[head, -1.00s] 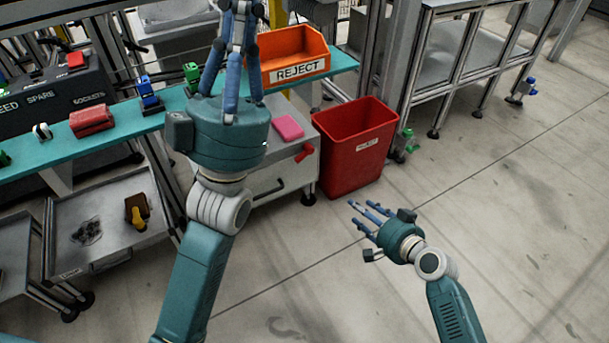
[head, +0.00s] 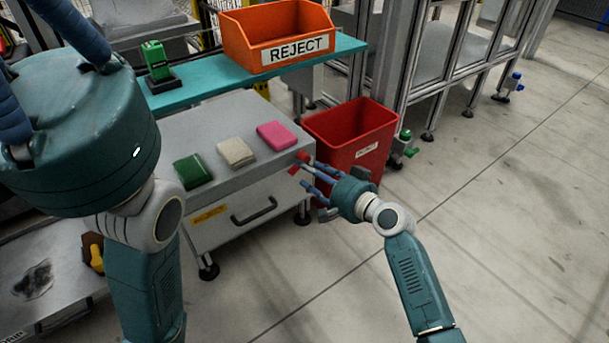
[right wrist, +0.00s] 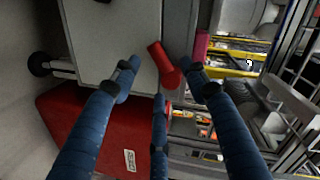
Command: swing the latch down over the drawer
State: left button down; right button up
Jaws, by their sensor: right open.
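The red latch (head: 299,159) is at the right end of the grey cabinet, near its top edge. Its red grip also shows in the right wrist view (right wrist: 160,60), tilted, with its pivot hidden. The drawer (head: 240,217) is in the cabinet front, with a dark handle and a yellow label; it looks shut. My right gripper (head: 308,174) is open at the latch, its fingers spread around the red grip in the right wrist view (right wrist: 159,85); contact is unclear. My left gripper (head: 75,85) is large at the left, its fingertips out of frame.
Green, beige and pink cloths (head: 235,152) lie on the cabinet top. A red bin (head: 350,130) stands close behind my right gripper. An orange REJECT bin (head: 280,32) and a green device (head: 157,62) stand on the teal shelf (head: 212,78). The floor at right is clear.

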jog(key=shift+b+x, duration=0.5)
jog(key=shift+x, duration=0.95)
